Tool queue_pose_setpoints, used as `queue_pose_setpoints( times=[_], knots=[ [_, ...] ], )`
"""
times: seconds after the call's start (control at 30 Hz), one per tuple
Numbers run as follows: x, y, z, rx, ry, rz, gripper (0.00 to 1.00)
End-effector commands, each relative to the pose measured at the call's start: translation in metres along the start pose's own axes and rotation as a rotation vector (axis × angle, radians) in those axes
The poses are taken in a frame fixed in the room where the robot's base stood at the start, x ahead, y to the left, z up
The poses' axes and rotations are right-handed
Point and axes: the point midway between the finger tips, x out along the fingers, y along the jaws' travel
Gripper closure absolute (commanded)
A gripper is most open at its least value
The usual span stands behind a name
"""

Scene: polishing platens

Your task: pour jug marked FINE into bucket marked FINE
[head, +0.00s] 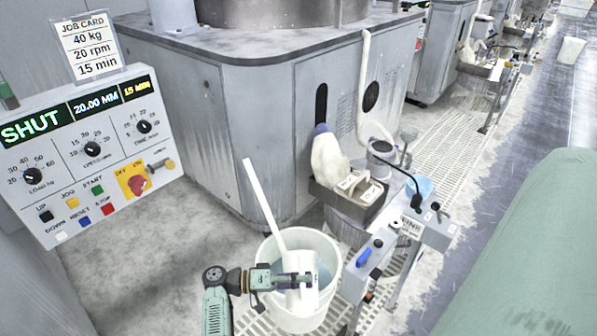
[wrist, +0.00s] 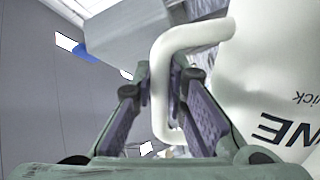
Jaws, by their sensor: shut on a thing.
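My gripper (head: 290,282) is shut on the handle of a white jug (wrist: 275,75). In the wrist view the looped white handle (wrist: 160,90) passes between the two fingers. The dark print on the jug appears upside down and partly cut off; "NE" can be read. In the head view the gripper is over the opening of a white bucket (head: 331,250) on the floor. No marking shows on the bucket's visible side.
A long white stick (head: 262,200) leans up out of the bucket. A control panel (head: 90,150) stands left, a grey machine cabinet (head: 240,110) behind. Floor left of the bucket is clear.

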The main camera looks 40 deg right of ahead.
Motion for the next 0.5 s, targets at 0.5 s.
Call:
queue_pose_setpoints(
  times=[0.5],
  knots=[
    [-0.0002,0.0012,-0.0045,-0.026,0.0,0.002,1.0]
  ],
)
